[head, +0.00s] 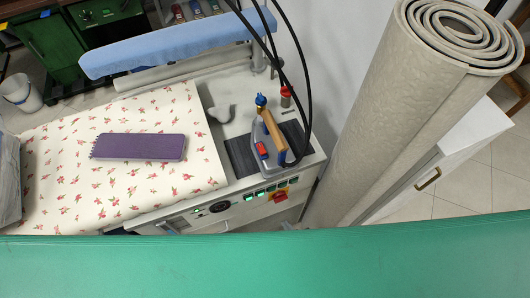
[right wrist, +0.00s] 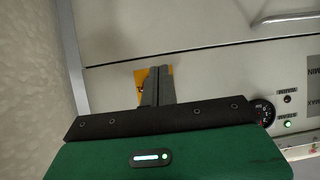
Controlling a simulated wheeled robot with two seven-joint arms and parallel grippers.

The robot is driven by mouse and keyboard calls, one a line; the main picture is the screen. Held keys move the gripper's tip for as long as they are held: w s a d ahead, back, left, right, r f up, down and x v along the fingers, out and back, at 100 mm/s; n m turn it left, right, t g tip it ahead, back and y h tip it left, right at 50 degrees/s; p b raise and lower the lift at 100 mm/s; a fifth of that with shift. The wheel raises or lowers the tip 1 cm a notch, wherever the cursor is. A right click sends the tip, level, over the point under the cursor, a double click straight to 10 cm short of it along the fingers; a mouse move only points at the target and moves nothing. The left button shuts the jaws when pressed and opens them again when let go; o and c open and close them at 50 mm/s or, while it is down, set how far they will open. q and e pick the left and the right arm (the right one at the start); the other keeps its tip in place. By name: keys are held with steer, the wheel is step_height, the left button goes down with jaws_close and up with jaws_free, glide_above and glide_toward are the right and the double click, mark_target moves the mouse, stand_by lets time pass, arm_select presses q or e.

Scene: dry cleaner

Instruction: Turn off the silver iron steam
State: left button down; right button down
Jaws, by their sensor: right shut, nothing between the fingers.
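The silver iron (head: 262,150) with a wooden handle stands on a dark pad at the right end of the ironing table. A red part shows on its side, and a blue-topped fitting and black hoses rise from it. The table's front panel (head: 240,203) has several lit green switches and a red knob on a yellow plate (head: 280,196). In the right wrist view, my right gripper (right wrist: 157,86) is shut and empty, in front of the yellow plate (right wrist: 140,78). Its fingers hide most of the plate and the knob; I cannot tell whether they touch. My left gripper is not in view.
A tall beige roll (head: 390,110) stands close right of the panel. A round black dial (right wrist: 264,112) sits right of my fingers in the wrist view.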

steer(key=w+a+r+t+b, duration=0.1)
steer(key=r+t, duration=0.1)
steer(key=r, duration=0.7)
steer(key=w+a+r+t+y+b, duration=0.1)
steer(key=w+r+t, duration=0.1)
steer(key=r, duration=0.8)
steer(key=w+a+r+t+y+b, duration=0.1)
steer(key=r+t, duration=0.3)
steer(key=r, duration=0.6)
steer(key=shift+w+a+m+b, duration=0.3)
steer(key=shift+a+m+b, duration=0.1)
steer(key=shift+a+b, duration=0.15)
steer(key=shift+r, duration=0.15)
step_height(320, 180, up, 2)
steer(key=p, duration=0.3)
glide_above(265, 161)
steer(key=shift+r, duration=0.1)
step_height(265, 161, down, 3)
steer(key=shift+w+f, duration=0.1)
steer(key=shift+w, duration=0.05)
steer(key=shift+f, duration=0.5)
